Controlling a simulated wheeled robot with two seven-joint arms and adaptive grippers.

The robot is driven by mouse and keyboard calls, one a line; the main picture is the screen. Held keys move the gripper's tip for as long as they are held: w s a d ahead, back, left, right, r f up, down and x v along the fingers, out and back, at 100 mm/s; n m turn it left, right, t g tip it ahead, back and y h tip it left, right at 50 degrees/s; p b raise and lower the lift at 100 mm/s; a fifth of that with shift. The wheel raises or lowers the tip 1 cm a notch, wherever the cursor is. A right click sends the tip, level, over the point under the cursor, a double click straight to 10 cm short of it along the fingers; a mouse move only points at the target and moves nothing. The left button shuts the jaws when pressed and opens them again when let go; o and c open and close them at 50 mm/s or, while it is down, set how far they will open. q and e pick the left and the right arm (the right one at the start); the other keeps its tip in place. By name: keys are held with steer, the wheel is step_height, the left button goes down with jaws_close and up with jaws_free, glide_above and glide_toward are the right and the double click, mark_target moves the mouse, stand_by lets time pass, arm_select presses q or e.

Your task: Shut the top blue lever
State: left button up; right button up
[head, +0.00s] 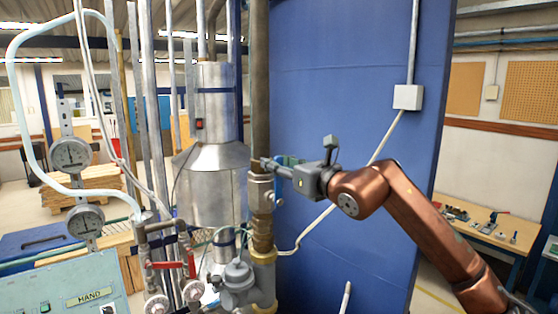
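A brass and steel valve (261,190) sits on the vertical pipe in the middle of the head view. A blue-green piece, seemingly the top blue lever (281,187), shows just right of the valve, partly hidden by my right gripper. My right gripper (268,165) reaches in from the right, with its fingertips at the pipe just above the valve body. It overlaps the blue piece in the picture; I cannot tell whether they touch. Its finger gap is too small to make out. My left gripper is not in view.
A blue panel (335,95) stands close behind my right arm. Two red levers (162,265) and gauges are at the lower left. A grey meter body (237,279) is below the valve. A loose white cable (310,226) crosses the panel. Vertical pipes crowd the left side.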

steer(key=shift+c, duration=0.3)
jaws_close()
stand_by(0.4)
